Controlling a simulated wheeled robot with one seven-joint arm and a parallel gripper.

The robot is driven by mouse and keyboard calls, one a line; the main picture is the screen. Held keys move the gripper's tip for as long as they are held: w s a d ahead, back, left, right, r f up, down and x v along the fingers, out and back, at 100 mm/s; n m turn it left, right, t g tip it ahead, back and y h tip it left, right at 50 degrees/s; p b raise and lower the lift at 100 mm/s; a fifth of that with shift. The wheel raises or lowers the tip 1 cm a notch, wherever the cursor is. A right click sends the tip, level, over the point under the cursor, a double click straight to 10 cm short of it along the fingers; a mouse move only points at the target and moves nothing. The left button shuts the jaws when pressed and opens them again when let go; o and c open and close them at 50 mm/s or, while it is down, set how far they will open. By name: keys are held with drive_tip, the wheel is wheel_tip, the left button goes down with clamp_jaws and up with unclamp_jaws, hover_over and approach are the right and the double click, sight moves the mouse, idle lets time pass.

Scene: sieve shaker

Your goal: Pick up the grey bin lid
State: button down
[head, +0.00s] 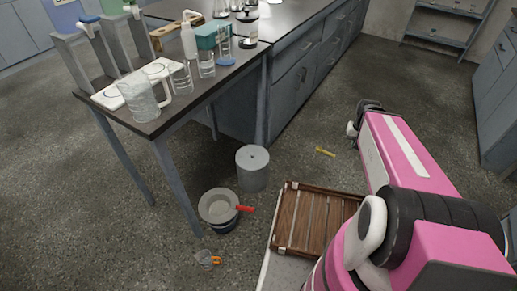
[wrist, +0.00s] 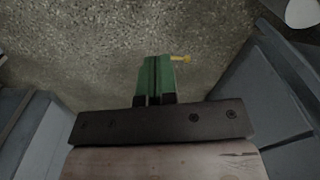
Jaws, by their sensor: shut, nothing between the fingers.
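The grey bin lid (head: 252,157) is a pale round disc with a small mark at its middle. It lies level on top of the grey bin (head: 252,179), which stands on the floor beside the bench in the head view. My gripper (wrist: 155,60) shows in the wrist view with its green fingers together and empty, over the floor. In the head view my pink arm reaches out on the right, well apart from the lid, and its fingers cannot be made out there. The lid cannot be made out for certain in the wrist view.
A pale pan (head: 217,206) with a red handle sits on a dark bucket left of the bin. An orange-handled tool (head: 207,258) and a yellow item (head: 325,152) lie on the floor. A slatted wooden tray (head: 291,219) is near the bin. The bench leg (head: 176,187) stands close by.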

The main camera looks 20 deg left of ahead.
sight(252, 156)
drive_tip(key=w+a+f+n+t, duration=0.1)
drive_tip(key=w+a+f, duration=0.2)
drive_tip(key=a+f, duration=0.5)
drive_tip(key=w+a+f, duration=0.2)
drive_tip(key=a+f, duration=0.2)
drive_tip(key=a, duration=0.9)
drive_tip(key=s+a+f+n+t, duration=0.1)
drive_tip(key=s+a+f, duration=0.3)
drive_tip(key=a+f, duration=0.6)
drive_tip(key=s+a+f, duration=0.3)
drive_tip(key=a+f, duration=0.3)
drive_tip(key=a, duration=0.8)
drive_tip(key=w, duration=0.4)
drive_tip(key=w+a, duration=0.1)
drive_tip(key=w, duration=0.3)
drive_tip(key=w+a, duration=0.1)
drive_tip(key=w, duration=0.2)
drive_tip(key=shift+w+a+r, duration=0.2)
drive_tip(key=shift+w, duration=0.2)
drive_tip(key=shift+s+d+f, duration=0.1)
drive_tip(key=shift+f, duration=0.7)
